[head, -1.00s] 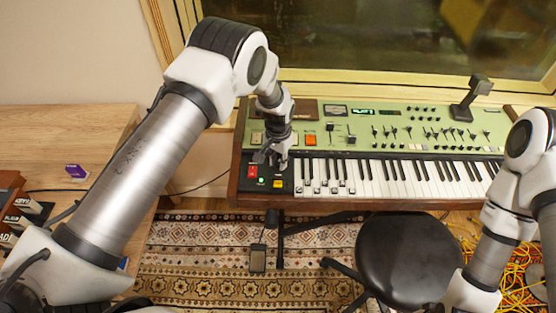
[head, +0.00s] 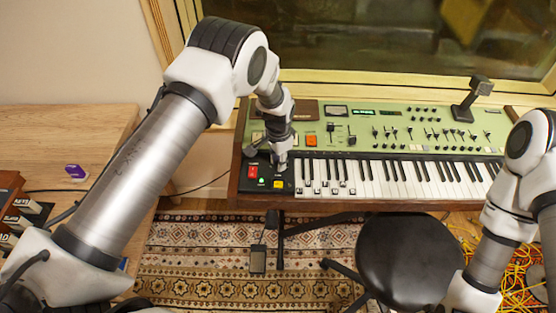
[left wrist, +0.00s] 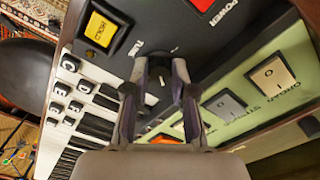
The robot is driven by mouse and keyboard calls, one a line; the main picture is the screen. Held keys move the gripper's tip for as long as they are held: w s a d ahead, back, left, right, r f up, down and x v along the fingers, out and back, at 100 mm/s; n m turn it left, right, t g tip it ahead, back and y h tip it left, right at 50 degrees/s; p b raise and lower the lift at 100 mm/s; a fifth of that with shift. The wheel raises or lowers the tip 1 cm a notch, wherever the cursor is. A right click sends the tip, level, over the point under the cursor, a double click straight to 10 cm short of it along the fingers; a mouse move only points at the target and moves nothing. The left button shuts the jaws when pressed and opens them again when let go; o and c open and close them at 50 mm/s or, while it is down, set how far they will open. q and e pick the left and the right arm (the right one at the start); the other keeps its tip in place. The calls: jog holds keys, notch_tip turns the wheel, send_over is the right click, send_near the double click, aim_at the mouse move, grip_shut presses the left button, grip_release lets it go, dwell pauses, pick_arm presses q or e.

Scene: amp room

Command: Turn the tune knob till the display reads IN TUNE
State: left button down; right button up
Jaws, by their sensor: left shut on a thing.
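The synthesizer's tune knob (left wrist: 157,88) is a dark round knob on the black panel left of the keys. It shows between the fingers in the left wrist view, partly covered, beside a partly hidden label. My left gripper (left wrist: 162,72) is shut on it, reaching down from above; in the head view the gripper (head: 279,165) hides the knob. The display (head: 376,113) is a small dark window with green lit characters, too small to read. My right arm comes in at the right edge; its gripper is out of view.
A red power button (head: 251,172) and a yellow hold button (left wrist: 100,30) sit close to the knob. A black stool (head: 408,255) stands in front of the keys.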

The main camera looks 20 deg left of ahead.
pick_arm(q)
jog(key=shift+f, duration=0.15)
jog(key=c, duration=1)
grip_release()
jog(key=shift+c, duration=0.2)
jog(key=shift+o, duration=0.5)
jog(key=shift+w+d, duration=0.1)
jog(key=shift+w, duration=0.05)
notch_tip(320, 180, up, 12)
jog(key=shift+f, duration=0.15)
